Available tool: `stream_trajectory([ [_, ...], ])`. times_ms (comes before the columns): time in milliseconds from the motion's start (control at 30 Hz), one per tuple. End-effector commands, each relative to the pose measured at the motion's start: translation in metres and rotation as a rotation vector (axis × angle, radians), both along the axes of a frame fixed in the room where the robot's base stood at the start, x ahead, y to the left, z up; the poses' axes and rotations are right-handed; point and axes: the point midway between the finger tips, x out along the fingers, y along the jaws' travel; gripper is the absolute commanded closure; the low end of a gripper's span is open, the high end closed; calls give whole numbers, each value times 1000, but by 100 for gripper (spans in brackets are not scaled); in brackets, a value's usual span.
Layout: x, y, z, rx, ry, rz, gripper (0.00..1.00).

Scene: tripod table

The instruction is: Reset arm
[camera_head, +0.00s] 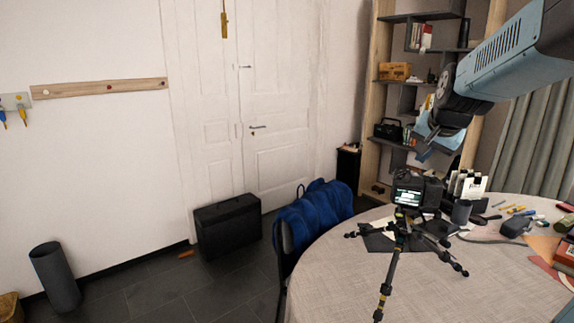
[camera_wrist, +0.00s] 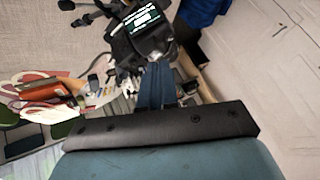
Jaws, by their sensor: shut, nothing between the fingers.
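My arm reaches in from the upper right of the head view. My gripper (camera_head: 424,155) points down and hangs in the air above the far side of the round table (camera_head: 480,285), above a black camera with a lit screen (camera_head: 408,197). In the wrist view my gripper (camera_wrist: 157,68) shows as blue fingers close together, shut and empty. The camera (camera_wrist: 145,25) appears just beyond the fingertips; I cannot tell the exact gap. A black tripod (camera_head: 400,235) with spread legs stands on the table below the camera.
A dark cup (camera_head: 461,211), pens and papers lie on the table's right side. A shelf (camera_head: 375,100) stands behind my arm. A chair with a blue cloth (camera_head: 312,215) stands at the table's left. A black case (camera_head: 228,225) stands by the door. The table's front is mostly clear.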

Motion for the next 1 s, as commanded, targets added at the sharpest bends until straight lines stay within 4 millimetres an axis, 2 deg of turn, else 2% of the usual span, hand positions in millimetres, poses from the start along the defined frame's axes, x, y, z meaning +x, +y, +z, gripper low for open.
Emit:
stream_trajectory([
  [33, -18, 14, 1, -20, 12, 47, 100],
  [100, -42, 29, -1, -51, 37, 113, 100],
  [300, -111, 64, -12, -141, 103, 294, 100],
  [500, -174, 87, -30, -230, 163, 460, 100],
  [600, -197, 93, -38, -262, 187, 518, 100],
  [800, -217, 97, -47, -294, 209, 573, 100],
  [1000, -218, 97, -47, -296, 211, 577, 100],
])
